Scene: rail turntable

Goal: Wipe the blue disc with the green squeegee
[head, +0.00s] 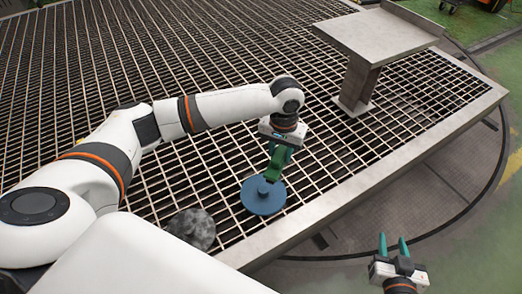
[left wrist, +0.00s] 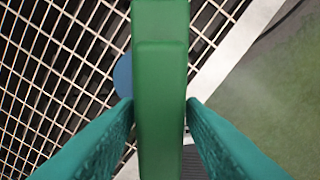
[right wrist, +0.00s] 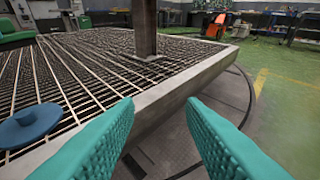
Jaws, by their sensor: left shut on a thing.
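The blue disc (head: 263,199) lies flat on the metal grating, with a small round knob on top. It shows at the left of the right wrist view (right wrist: 30,127), and a sliver shows behind the squeegee in the left wrist view (left wrist: 123,78). My left gripper (head: 281,150) is shut on the green squeegee (left wrist: 160,100). The squeegee (head: 274,166) points down and its lower end overlaps the disc's far edge in the head view; I cannot tell whether they touch. My right gripper (head: 394,246) is open and empty, off the platform's edge.
A mottled grey round object (head: 192,229) lies on the grating left of the disc. A grey metal stand (head: 375,40) with a flat top rises at the back right. The platform's pale metal rim (head: 400,155) runs along the right side, with open floor beyond.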

